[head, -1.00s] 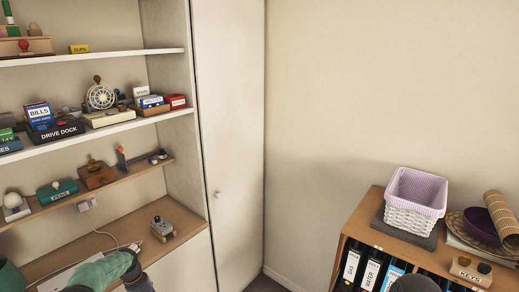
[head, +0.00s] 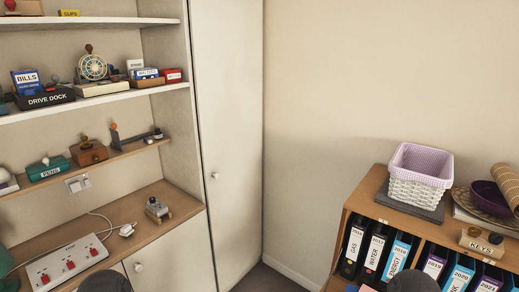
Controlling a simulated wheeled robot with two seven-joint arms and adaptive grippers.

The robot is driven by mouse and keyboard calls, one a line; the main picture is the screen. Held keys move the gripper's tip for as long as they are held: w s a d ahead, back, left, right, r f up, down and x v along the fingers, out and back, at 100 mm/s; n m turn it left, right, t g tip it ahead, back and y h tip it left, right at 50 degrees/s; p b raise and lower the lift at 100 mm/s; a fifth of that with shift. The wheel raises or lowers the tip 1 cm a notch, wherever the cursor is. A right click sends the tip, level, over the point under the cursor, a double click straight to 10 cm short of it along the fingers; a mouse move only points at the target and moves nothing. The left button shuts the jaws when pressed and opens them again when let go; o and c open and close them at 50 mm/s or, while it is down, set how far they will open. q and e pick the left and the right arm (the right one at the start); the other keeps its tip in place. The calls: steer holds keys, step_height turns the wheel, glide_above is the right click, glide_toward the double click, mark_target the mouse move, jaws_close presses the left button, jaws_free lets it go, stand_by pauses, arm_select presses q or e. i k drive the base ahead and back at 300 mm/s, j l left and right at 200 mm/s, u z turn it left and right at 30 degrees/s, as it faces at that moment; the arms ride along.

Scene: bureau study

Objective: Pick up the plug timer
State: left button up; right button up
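No object is clearly readable as the plug timer. A small white plug-like piece (head: 127,229) lies on the low wooden counter, beside a white power strip (head: 66,263) with red switches. A small grey device (head: 157,209) on a wooden base sits farther right on the same counter; its details are too small to tell. Neither gripper's fingers show. Two dark rounded parts at the bottom edge look like my arms, away from these objects.
Shelves above hold the drive dock (head: 46,98), a round dial (head: 92,66), a pens box (head: 48,168) and other items. A wall socket (head: 77,183) is behind the counter. Right, a low bookcase (head: 367,200) bears a white basket (head: 414,176) and holds binders.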

mark_target(158, 209)
steer(key=u, duration=0.85)
